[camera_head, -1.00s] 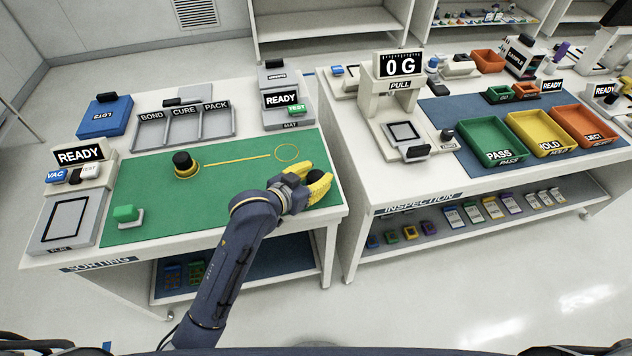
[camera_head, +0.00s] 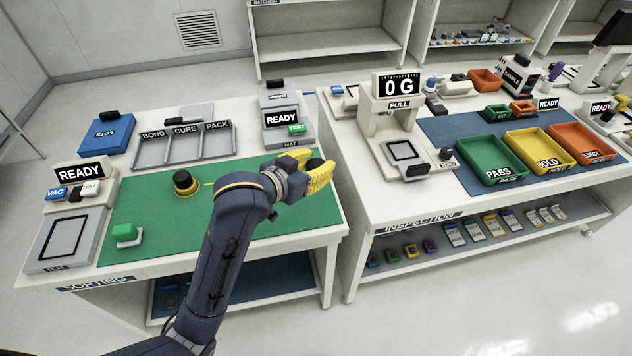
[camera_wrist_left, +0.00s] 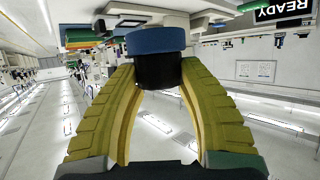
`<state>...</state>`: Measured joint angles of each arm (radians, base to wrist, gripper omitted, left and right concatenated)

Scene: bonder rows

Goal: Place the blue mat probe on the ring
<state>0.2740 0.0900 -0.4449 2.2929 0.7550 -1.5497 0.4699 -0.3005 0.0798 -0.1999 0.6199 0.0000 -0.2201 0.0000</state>
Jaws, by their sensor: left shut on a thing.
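My left gripper (camera_head: 318,178) has its yellow fingers shut on the blue mat probe, over the right end of the green mat (camera_head: 155,215). In the left wrist view the probe (camera_wrist_left: 158,62) is a black cylinder with a wide blue disc at its far end, between the fingertips (camera_wrist_left: 158,85). In the head view only its dark part (camera_head: 315,163) shows. The ring is hidden behind my left arm and gripper. A black probe with a yellow base (camera_head: 186,183) stands on the mat, left of my arm. My right gripper is not in view.

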